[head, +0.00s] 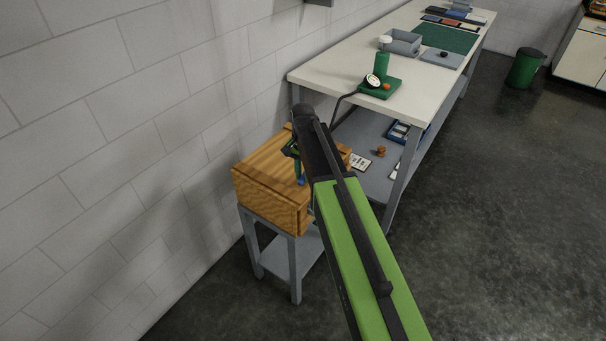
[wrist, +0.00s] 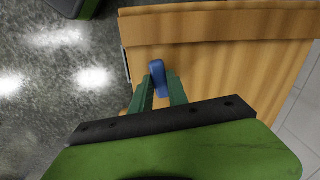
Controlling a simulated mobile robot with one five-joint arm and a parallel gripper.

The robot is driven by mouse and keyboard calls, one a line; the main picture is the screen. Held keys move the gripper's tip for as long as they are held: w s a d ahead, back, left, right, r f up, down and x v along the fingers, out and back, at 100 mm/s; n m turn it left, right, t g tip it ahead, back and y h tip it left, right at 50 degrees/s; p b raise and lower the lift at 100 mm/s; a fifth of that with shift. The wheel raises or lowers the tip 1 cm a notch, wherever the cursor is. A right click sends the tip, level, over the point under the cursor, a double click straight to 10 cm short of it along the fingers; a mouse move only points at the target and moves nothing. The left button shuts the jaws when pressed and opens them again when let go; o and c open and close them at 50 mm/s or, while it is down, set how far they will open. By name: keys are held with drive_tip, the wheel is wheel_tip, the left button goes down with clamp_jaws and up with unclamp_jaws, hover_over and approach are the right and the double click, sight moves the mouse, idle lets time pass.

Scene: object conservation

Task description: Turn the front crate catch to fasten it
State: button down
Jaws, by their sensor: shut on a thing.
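The wooden crate (head: 262,198) sits on a small grey stand beside the wall. Its wood face (wrist: 225,62) fills much of the wrist view. The blue catch (wrist: 157,78) stands out against this face, its long side nearly upright in that picture with a slight tilt. The green fingers of my gripper (wrist: 161,91) are on either side of the catch, shut on it. In the head view my gripper (head: 296,163) is at the crate, and my arm hides part of the crate's right side. Where the catch meets the crate is partly hidden by the fingers.
The grey stand (head: 294,268) is under the crate. A long white-topped workbench (head: 335,72) with a lower shelf is close behind on the right. A green lamp or stand (head: 380,88) is on its near end. The dark floor (head: 480,240) at right is clear.

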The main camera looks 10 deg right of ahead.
sight(303, 176)
drive_tip(key=shift+m, duration=0.9)
drive_tip(key=c, duration=1.3)
unclamp_jaws()
wheel_tip(303, 176, up, 17)
drive_tip(key=p, duration=1.7)
drive_tip(key=shift+r, duration=0.2)
